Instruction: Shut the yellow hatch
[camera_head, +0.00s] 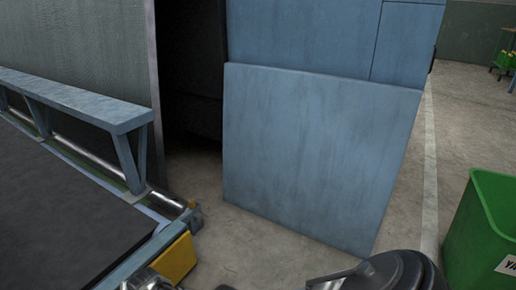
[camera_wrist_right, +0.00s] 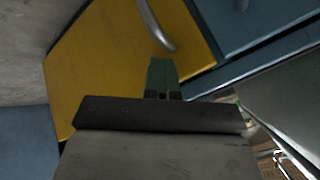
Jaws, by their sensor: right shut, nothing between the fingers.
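The yellow hatch (camera_wrist_right: 105,70) fills much of the upper left of the right wrist view, with a curved metal handle (camera_wrist_right: 156,28) on its face. Floor shows past its left side and blue frame parts are on its right. My right gripper (camera_wrist_right: 162,75) is shut and empty in front of the hatch, its tips below the handle in the picture. I cannot tell whether they touch the hatch. In the head view a small yellow part (camera_head: 176,260), probably the hatch, shows at the corner of the machine; its angle is unclear. My left gripper is not in view.
A blue-framed machine with a dark belt (camera_head: 60,215) and a blue rail (camera_head: 85,100) stands at left. A large blue panel (camera_head: 310,150) stands at centre. A green bin (camera_head: 485,225) is at right.

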